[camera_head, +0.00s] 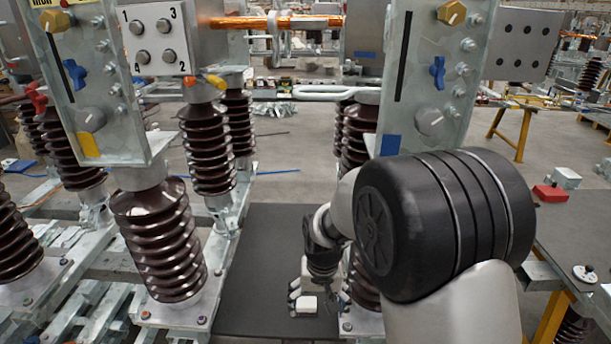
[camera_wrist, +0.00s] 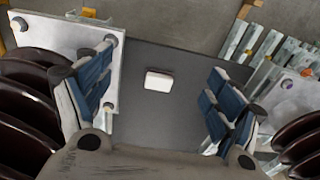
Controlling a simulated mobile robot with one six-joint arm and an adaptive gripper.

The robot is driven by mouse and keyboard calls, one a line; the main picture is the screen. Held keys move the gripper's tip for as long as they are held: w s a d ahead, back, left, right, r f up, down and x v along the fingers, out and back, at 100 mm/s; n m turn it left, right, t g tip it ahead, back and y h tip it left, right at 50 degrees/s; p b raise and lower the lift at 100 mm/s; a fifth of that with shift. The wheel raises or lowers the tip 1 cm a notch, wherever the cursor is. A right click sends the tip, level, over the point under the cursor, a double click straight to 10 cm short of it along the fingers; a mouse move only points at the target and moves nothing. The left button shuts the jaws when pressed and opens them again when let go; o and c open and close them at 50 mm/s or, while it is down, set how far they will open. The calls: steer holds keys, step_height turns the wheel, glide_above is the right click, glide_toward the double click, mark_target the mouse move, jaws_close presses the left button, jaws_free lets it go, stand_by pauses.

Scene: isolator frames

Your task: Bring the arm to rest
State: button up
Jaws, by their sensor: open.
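My gripper (camera_head: 312,296) hangs low between the isolator frames in the head view, pointing down over the dark mat (camera_head: 262,255). In the wrist view its blue-padded fingers stand wide apart, so the gripper (camera_wrist: 158,98) is open with nothing touching the pads. A small white block (camera_wrist: 158,81) lies on the mat, in view between the fingers. It also shows in the head view (camera_head: 306,304), close by the fingertips. How high the fingers are above it is hard to tell. My black elbow joint hides part of the right frame.
Brown ribbed insulators (camera_head: 158,240) and metal panels (camera_head: 100,80) stand on the left. Another panel (camera_head: 432,80) and insulator (camera_head: 357,135) stand close to my arm. A copper bar (camera_head: 262,22) spans overhead. A table with a red box (camera_head: 550,193) is at right.

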steer(key=s+d+r+t, duration=0.1)
steer(key=s+d+r, duration=0.3)
steer(key=r, duration=0.6)
steer(key=s+d+r+t, duration=0.1)
steer(key=s+d+r, duration=0.1)
steer(key=s, duration=0.4)
steer(key=s+d+r, duration=0.2)
steer(key=s+r, duration=0.2)
steer(key=s, duration=0.3)
steer(key=s+d+r+t, duration=0.1)
steer(key=s+d+r, duration=0.2)
steer(key=s, duration=0.4)
steer(key=shift+s+r+t, duration=0.15)
steer(key=shift+r+t, duration=0.15)
steer(key=shift+r, duration=0.15)
